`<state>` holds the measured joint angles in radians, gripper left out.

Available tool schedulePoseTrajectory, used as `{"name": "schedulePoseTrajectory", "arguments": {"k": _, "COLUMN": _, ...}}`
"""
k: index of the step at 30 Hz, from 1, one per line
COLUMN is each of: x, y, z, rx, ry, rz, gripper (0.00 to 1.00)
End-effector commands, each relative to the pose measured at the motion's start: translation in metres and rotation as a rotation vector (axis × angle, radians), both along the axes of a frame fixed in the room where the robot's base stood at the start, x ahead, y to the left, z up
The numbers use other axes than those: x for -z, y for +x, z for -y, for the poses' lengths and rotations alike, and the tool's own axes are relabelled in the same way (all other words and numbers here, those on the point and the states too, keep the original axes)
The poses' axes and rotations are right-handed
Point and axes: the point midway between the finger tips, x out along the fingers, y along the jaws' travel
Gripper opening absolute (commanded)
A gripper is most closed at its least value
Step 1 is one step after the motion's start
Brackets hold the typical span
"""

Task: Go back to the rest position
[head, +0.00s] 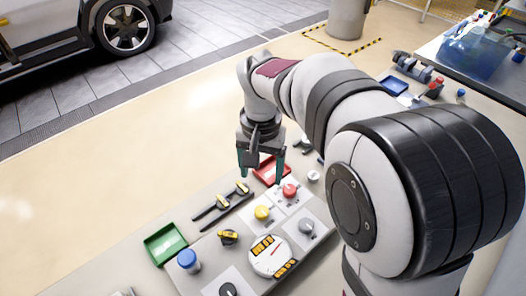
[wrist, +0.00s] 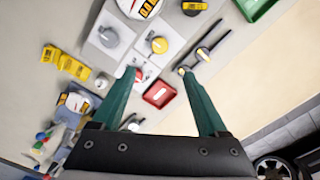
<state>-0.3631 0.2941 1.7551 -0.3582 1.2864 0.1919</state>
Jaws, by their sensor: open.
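My gripper (head: 261,176) is open and empty, pointing down above the far part of the work table (head: 140,225). In the wrist view its two green fingers (wrist: 160,72) are spread apart with nothing between them. A small red tray (head: 268,170) lies below the fingers; it also shows between them in the wrist view (wrist: 159,95). A red cap (head: 289,190), a yellow cap (head: 262,213) and a grey cap (head: 306,226) sit on light panels nearby. The left finger partly covers the red cap in the wrist view.
Two black bars with yellow parts (head: 225,200), a green tray (head: 165,244), a blue-capped bottle (head: 188,261) and a round dial (head: 270,257) are on the table. A bench with a blue container (head: 475,50) stands right. A car (head: 80,35) is far left; floor between is clear.

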Motion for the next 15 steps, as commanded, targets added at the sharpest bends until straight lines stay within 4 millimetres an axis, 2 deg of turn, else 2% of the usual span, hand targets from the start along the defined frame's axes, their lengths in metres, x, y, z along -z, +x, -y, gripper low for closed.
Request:
{"name": "schedulePoseTrajectory", "arguments": {"k": 9, "x": 0.0, "y": 0.0, "z": 0.0, "rx": 0.0, "ry": 0.0, "rz": 0.0, "gripper": 0.77}}
{"name": "schedulePoseTrajectory", "arguments": {"k": 11, "x": -0.004, "y": -0.007, "z": 0.007, "rx": 0.012, "ry": 0.004, "rz": -0.001, "gripper": 0.77}}
{"name": "schedulePoseTrajectory", "arguments": {"k": 13, "x": -0.017, "y": -0.034, "z": 0.031, "rx": 0.056, "ry": 0.024, "rz": -0.008, "gripper": 0.77}}
{"name": "schedulePoseTrajectory", "arguments": {"k": 14, "x": -0.023, "y": -0.052, "z": 0.044, "rx": 0.082, "ry": 0.036, "rz": -0.012, "gripper": 0.77}}
{"name": "schedulePoseTrajectory", "arguments": {"k": 15, "x": -0.029, "y": -0.079, "z": 0.061, "rx": 0.119, "ry": 0.053, "rz": -0.016, "gripper": 0.77}}
